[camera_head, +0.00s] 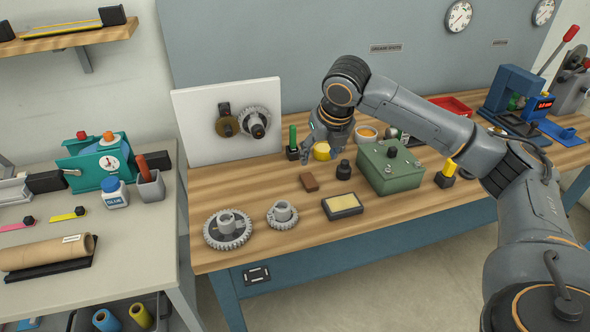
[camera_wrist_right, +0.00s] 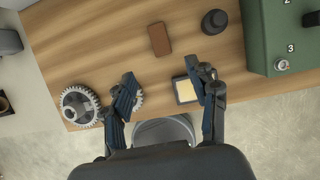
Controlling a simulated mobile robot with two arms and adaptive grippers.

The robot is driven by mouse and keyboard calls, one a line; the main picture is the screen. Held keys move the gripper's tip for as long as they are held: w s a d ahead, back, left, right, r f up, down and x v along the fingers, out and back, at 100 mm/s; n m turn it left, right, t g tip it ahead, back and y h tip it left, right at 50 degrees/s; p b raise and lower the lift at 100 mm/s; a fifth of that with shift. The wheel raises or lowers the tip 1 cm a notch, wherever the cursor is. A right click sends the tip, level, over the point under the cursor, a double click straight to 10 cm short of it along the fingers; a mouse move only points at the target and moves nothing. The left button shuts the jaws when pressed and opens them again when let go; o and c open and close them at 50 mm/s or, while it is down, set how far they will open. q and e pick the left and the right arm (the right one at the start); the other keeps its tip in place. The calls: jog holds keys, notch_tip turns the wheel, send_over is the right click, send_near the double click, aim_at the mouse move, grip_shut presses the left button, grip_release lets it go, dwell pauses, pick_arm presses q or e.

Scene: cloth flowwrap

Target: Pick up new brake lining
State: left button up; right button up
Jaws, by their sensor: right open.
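A small brown block, likely the brake lining (camera_head: 309,182), lies flat on the wooden bench between the gears and the green box. It also shows in the right wrist view (camera_wrist_right: 159,39), beyond the fingertips. My right gripper (camera_head: 319,153) is above the bench, behind the brown block in the head view. In the wrist view its two fingers (camera_wrist_right: 164,82) are spread apart with nothing between them, and the block is clear of both. My left gripper is in neither view.
A large gear (camera_head: 228,229), a small gear (camera_head: 283,214) and a black-framed tan pad (camera_head: 343,206) lie toward the front edge. A black knob-shaped piece (camera_head: 344,170) and a green box (camera_head: 391,168) stand right of the block. A white panel (camera_head: 196,112) stands behind.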

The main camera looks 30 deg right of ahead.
send_near(309, 180)
jog(key=shift+w+d+f, duration=0.1)
jog(key=shift+d+f, duration=0.05)
jog(key=shift+f, duration=0.45)
jog(key=shift+w+d+f, duration=0.1)
jog(key=shift+d+f, duration=0.05)
jog(key=shift+f, duration=0.45)
jog(key=shift+w+f, duration=0.1)
jog(key=shift+f, duration=0.15)
jog(key=shift+w+f, duration=0.2)
jog(key=shift+f, duration=0.3)
jog(key=x, duration=0.4)
jog(key=shift+w+a+r, duration=0.15)
jog(key=shift+w+f, duration=0.1)
jog(key=shift+f, duration=0.1)
jog(key=shift+c, duration=0.4)
jog(key=c, duration=1.1)
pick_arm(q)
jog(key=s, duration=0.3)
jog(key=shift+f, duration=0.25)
pick_arm(e)
grip_shut()
jog(key=shift+r, duration=0.15)
